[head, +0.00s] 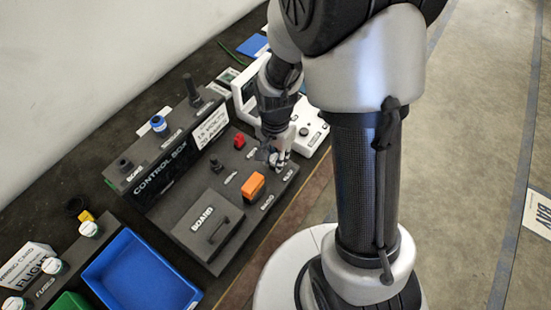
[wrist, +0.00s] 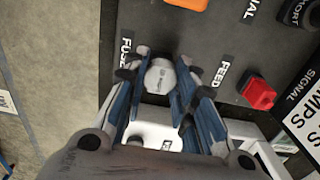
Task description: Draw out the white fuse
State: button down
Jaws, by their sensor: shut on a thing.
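The white fuse (wrist: 160,77) shows in the wrist view as a pale, many-sided cap beside the FUSE label on the dark panel (wrist: 212,45). My gripper (wrist: 163,68) has one blue-grey finger on each side of the cap and is shut on it. I cannot tell whether the fuse is still seated, as its lower part is hidden. In the head view, my gripper (head: 276,158) is low over the panel's far right corner, and the fuse is mostly hidden there.
A red plug (wrist: 260,93) sits by the FEED label, and an orange block (head: 253,186) stands on the panel nearby. A white device (head: 312,131) stands close behind my gripper. The control box (head: 165,150) is to the left. A blue tray (head: 107,254) lies in front left.

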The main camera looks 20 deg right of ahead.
aim_at(275, 158)
jog(key=shift+r, duration=0.1)
jog(key=shift+r+p, duration=2.45)
jog(key=shift+r, duration=0.5)
